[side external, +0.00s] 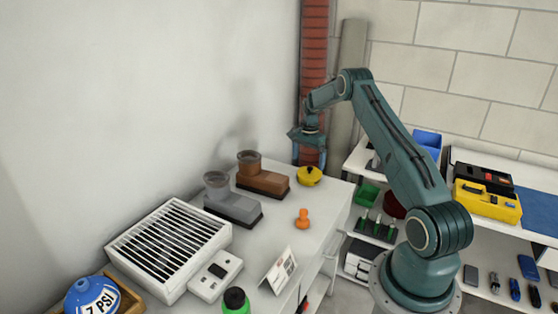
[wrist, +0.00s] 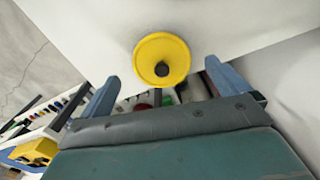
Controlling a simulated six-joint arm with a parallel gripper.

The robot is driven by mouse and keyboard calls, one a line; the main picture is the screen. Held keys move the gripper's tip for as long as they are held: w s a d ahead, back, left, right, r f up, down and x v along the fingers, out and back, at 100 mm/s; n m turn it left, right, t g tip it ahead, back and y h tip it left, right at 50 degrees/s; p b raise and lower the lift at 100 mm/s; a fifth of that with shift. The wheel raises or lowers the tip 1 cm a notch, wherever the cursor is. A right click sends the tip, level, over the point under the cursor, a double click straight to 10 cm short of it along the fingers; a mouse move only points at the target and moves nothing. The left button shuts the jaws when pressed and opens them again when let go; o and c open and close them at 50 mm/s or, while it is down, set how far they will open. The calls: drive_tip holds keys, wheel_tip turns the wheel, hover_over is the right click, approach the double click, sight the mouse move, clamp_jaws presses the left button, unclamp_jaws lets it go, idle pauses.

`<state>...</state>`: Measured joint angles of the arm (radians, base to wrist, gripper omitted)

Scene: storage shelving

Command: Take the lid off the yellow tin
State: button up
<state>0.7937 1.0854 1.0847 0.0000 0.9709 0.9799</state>
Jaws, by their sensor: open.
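The yellow tin (side external: 309,176) stands near the far corner of the white table. In the wrist view its round yellow lid (wrist: 155,60) with a dark knob (wrist: 161,69) is seen from above; the lid hides the body of the tin. My gripper (side external: 307,151) is above the tin in the side view, apart from it. In the wrist view my gripper (wrist: 160,78) is open and empty, with one blue finger on each side of the lid's lower edge.
A brown device (side external: 262,182) and a grey device (side external: 232,208) stand left of the tin. An orange knobbed object (side external: 302,218) stands in front of it. A slatted white box (side external: 170,245) is at the near left. The table surface (side external: 285,235) around the orange object is clear.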

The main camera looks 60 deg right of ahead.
sight(307, 173)
drive_tip(key=shift+d+f, duration=0.15)
drive_tip(key=shift+f, duration=2.45)
drive_tip(key=c, duration=0.7)
